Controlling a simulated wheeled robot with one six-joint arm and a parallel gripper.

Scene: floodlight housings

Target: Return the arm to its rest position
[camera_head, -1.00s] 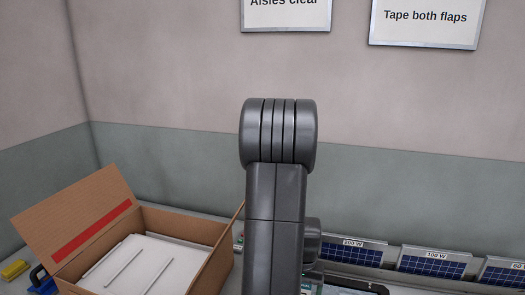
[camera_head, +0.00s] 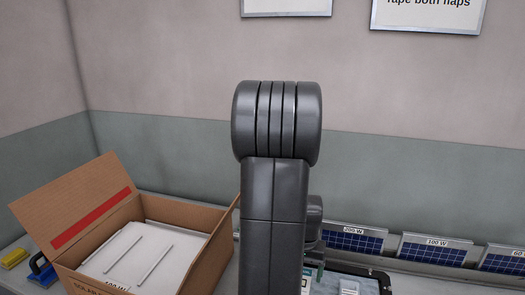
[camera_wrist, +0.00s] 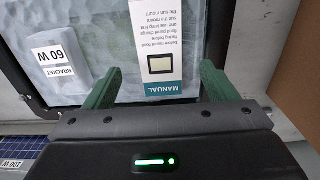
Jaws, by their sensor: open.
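My arm stands upright in the middle of the head view and hides part of the bench behind it. My gripper (camera_wrist: 158,90) shows in the wrist view with its two green fingers spread apart and nothing held between them. Beyond the fingers lies a black-rimmed tray (camera_wrist: 18,70) lined with clear film. In it are a white manual (camera_wrist: 172,45) and a bag labelled "BRACKET 60 W" (camera_wrist: 58,66). The manual appears between the fingertips in the picture; I cannot tell the height gap. The tray (camera_head: 372,274) also shows at the lower right of the head view.
An open cardboard box (camera_head: 205,218) with white foam (camera_head: 150,240) inside stands left of my arm. Solar panels marked by wattage (camera_head: 432,250) lean along the bench back at right. A yellow item (camera_head: 14,258) and a blue item (camera_head: 42,268) lie far left. Signs hang above.

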